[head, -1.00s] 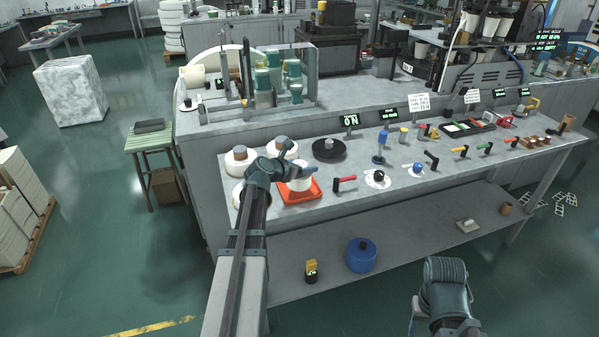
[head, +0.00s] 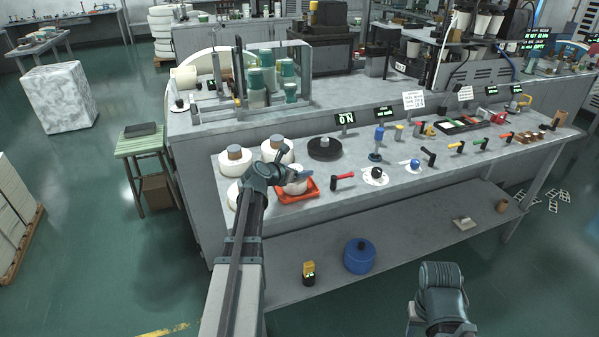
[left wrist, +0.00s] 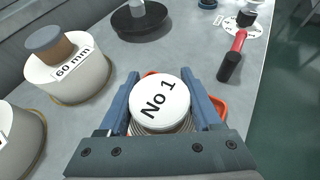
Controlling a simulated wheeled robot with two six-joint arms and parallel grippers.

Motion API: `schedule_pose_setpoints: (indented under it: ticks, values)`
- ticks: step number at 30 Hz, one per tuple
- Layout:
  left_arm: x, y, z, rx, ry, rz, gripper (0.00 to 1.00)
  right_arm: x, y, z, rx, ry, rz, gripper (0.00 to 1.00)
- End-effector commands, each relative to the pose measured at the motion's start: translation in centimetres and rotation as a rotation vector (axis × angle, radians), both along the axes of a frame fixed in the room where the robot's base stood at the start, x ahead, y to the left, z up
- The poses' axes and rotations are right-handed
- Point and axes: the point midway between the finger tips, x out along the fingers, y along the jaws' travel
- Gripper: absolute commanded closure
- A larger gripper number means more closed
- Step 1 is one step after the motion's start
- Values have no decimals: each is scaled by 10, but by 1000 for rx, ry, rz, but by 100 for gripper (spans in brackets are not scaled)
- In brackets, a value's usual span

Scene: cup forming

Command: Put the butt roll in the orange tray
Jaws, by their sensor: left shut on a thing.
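The butt roll is a small white roll with "No 1" on its top (left wrist: 160,101). In the head view this roll (head: 296,187) shows within the outline of the orange tray (head: 311,191) on the bench. My left gripper (head: 293,167) is shut on the roll from above, one blue-grey finger on each side in the left wrist view (left wrist: 161,80). The tray's orange rim (left wrist: 220,107) shows beside and behind the roll there. The roll's underside is hidden, so I cannot tell whether it touches the tray floor. My right gripper's fingers do not show.
Large white rolls stand left of the tray, one marked "60 mm" (left wrist: 75,75). A black round plate (head: 324,149) lies behind it. A red-handled tool (head: 342,179) lies close to its right. A blue pot (head: 359,256) stands on the lower shelf.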

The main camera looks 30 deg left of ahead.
Motion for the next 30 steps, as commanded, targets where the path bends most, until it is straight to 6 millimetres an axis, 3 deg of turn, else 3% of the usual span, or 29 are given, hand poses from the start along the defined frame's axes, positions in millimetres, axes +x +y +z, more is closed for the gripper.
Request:
schedule_pose_setpoints:
  ticks: [2, 3, 7, 19, 30]
  values:
    - [0, 0, -4, 0, 0, 0, 98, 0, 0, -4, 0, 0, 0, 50]
    - [0, 0, -3, 0, 0, 0, 29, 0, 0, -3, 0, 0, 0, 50]
    - [0, 0, -2, 0, 0, 0, 5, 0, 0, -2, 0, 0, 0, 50]
    - [-3, 0, 4, 0, 0, 1, 4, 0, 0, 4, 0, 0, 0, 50]
    - [-70, 7, 37, -1, 0, 3, 4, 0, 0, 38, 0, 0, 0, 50]
